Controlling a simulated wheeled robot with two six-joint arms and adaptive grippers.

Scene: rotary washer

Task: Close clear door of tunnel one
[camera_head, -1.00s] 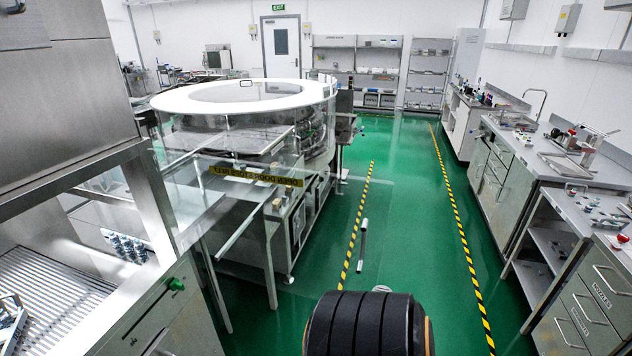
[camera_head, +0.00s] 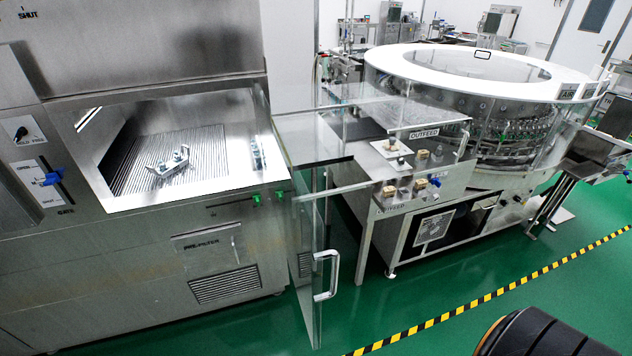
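The clear tunnel (camera_head: 350,108) sits between the steel cabinet on the left and the outfeed table in the middle. Its clear door (camera_head: 305,255) stands swung out toward me, seen at a steep angle, so the tunnel's front looks open. A pale upright bar handle (camera_head: 333,275) is on the door's outer part. The exact hinge line is hard to make out through the clear panels. Neither of my grippers is in view.
The steel cabinet (camera_head: 150,250) has an open lit chamber. The outfeed table (camera_head: 415,190) has small fittings on top, and the round white-topped washer (camera_head: 400,58) stands behind. Green floor (camera_head: 420,285) is free in front, crossed by a yellow-black stripe (camera_head: 500,290).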

